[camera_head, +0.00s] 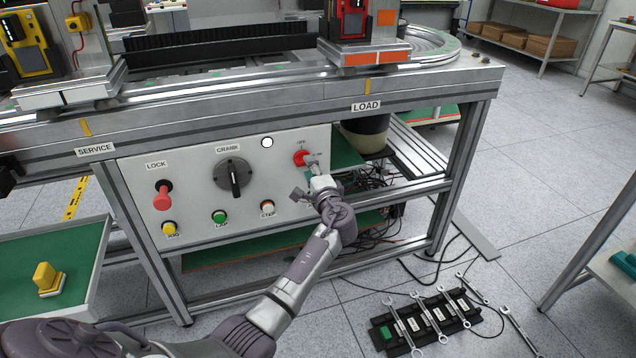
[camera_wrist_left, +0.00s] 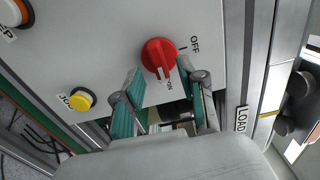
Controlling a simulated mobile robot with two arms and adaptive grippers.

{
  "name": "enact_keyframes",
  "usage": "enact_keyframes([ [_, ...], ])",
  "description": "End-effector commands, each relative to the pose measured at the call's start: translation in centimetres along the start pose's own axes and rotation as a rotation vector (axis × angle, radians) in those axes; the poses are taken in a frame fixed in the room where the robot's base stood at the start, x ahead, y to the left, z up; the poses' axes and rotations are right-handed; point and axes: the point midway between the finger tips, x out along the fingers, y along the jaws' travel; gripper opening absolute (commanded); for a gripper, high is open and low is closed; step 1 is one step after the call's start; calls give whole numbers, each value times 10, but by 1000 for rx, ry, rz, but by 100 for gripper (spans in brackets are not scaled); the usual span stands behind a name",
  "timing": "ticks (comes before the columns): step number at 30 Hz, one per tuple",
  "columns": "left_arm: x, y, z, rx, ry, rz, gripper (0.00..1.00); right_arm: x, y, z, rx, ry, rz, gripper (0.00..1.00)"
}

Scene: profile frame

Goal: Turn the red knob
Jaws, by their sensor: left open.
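The red knob (camera_head: 301,158) sits at the upper right of the white control panel, under a small label. In the left wrist view the round red knob (camera_wrist_left: 157,55) has a white mark, which points down in the picture, towards the ON label. The OFF label (camera_wrist_left: 194,45) is to its right. My left gripper (camera_head: 311,170) is in front of the panel at the knob. In the wrist view its two green-padded fingers are open, with the tips either side of the knob's lower part. I cannot tell whether they touch it. My right gripper is not in view.
The panel also carries a red LOCK handle (camera_head: 162,196), a black CRANK dial (camera_head: 233,178), and yellow (camera_head: 169,228), green (camera_head: 220,217) and white (camera_head: 267,207) buttons. A metal frame post (camera_head: 459,165) stands to the right. A rack of wrenches (camera_head: 425,322) lies on the floor.

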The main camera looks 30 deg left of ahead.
Motion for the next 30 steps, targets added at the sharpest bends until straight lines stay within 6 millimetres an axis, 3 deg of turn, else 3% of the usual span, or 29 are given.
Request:
enact_keyframes([
  [6, -50, 1, 0, -1, 3, 3, 41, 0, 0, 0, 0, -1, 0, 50],
  [12, -82, 1, -1, 0, 2, 2, 41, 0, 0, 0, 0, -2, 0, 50],
  [18, -94, 0, -1, 1, 1, 0, 41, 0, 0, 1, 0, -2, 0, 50],
  [30, -94, 0, -1, 1, 1, 0, 41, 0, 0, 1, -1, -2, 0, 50],
])
